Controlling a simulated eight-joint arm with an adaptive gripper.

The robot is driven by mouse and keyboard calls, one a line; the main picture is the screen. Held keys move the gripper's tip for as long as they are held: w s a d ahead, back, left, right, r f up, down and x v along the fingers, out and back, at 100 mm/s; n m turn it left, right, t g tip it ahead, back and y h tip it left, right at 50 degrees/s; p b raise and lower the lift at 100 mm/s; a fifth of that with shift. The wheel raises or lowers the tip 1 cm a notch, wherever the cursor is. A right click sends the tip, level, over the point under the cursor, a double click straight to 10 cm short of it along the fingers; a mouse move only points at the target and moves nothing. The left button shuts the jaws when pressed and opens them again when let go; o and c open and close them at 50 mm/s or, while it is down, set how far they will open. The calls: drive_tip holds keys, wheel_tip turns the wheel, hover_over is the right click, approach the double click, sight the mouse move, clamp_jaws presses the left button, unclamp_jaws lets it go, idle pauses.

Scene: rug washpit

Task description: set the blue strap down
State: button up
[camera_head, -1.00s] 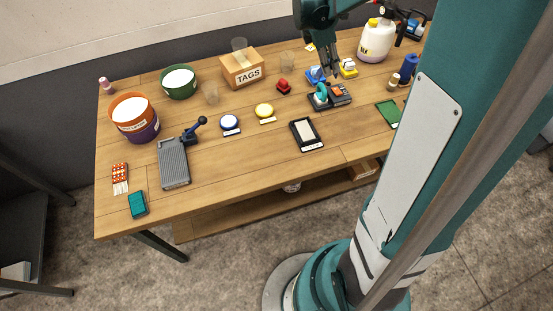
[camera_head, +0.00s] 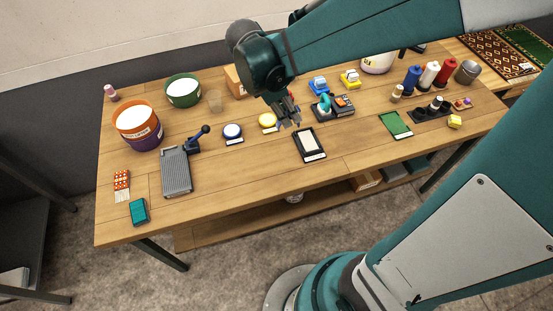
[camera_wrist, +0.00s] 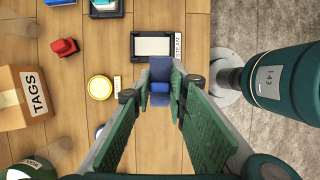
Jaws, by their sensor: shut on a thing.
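My gripper (camera_head: 289,115) is above the middle of the table, just behind and left of the black tray with a white pad (camera_head: 309,142). In the wrist view my gripper (camera_wrist: 157,96) is shut on a dark blue bundle, the blue strap (camera_wrist: 160,72), held between both fingertips. The strap partly overlaps the near edge of the black tray (camera_wrist: 136,45) in that view and appears above the table. In the head view the strap is too small and hidden to make out.
A yellow round pad (camera_wrist: 100,88) lies left of my gripper in the wrist view, with a red object (camera_wrist: 63,47) and a TAGS box (camera_wrist: 12,98) beyond. A teal-and-black device (camera_head: 333,106) stands right of my gripper. The table (camera_head: 240,175) is clear in front.

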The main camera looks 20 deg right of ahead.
drive_tip(key=s+a, duration=0.5)
drive_tip(key=s, duration=0.1)
drive_tip(key=f, duration=0.5)
drive_tip(key=shift+w+d+f, duration=0.15)
drive_tip(key=shift+w+f, duration=0.1)
idle(0.3)
drive_tip(key=shift+f+b, duration=0.65)
drive_tip(key=shift+f, duration=2.3)
drive_tip(key=shift+f, duration=0.1)
drive_tip(key=shift+f+b, duration=0.4)
drive_tip(key=shift+f, duration=1.55)
drive_tip(key=shift+f, duration=0.2)
